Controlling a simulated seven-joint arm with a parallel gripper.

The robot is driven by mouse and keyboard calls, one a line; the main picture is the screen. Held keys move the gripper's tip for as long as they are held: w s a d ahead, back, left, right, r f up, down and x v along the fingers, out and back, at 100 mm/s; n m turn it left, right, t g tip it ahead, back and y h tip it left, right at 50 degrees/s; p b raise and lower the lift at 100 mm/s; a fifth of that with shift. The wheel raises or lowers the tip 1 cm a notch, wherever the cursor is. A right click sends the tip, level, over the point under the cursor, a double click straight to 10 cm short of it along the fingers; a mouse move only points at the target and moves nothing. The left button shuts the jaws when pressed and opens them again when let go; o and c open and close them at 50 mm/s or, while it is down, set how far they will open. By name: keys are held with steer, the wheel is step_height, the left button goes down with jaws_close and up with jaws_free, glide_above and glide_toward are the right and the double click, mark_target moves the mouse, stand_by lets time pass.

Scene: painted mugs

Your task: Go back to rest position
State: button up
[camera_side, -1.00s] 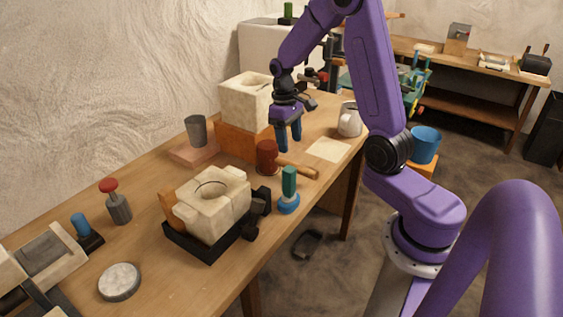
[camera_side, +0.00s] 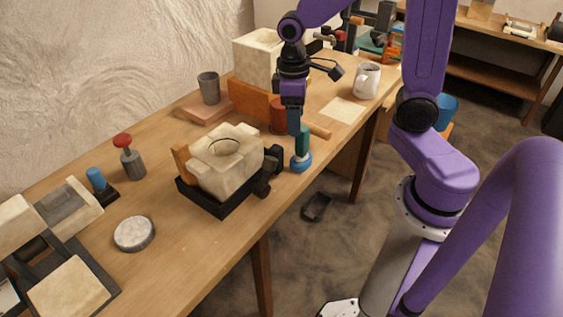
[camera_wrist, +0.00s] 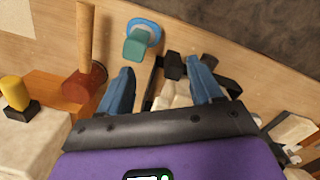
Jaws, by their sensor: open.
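My gripper (camera_side: 293,122) hangs over the workbench with its blue fingers pointing down, in front of the red mallet head (camera_side: 279,112). In the side view it overlaps the top of the green-handled tool with a blue base (camera_side: 301,162); contact cannot be told there. In the wrist view my gripper (camera_wrist: 162,84) is open, its two blue fingers apart with nothing held between them. The white mug (camera_side: 367,80) stands upright on the bench, behind and right of my gripper, away from the fingers.
A pale block mould (camera_side: 228,165) sits in a black tray left of my gripper. A grey cup (camera_side: 209,89) stands on a reddish board behind. A pale sheet (camera_side: 343,111) lies near the mug. The bench front has some bare wood.

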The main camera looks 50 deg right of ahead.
steer(key=s+a+r+n, duration=0.1)
steer(key=s+a+n, duration=0.1)
steer(key=s, duration=0.6)
steer(key=s+a+r+n, duration=0.1)
steer(key=s+a+n, duration=0.2)
steer(key=s, duration=0.6)
steer(key=shift+s+r+n+t+y, duration=0.15)
steer(key=shift+s+n+t+y, duration=0.2)
steer(key=shift+n, duration=0.55)
steer(key=shift+w, duration=0.15)
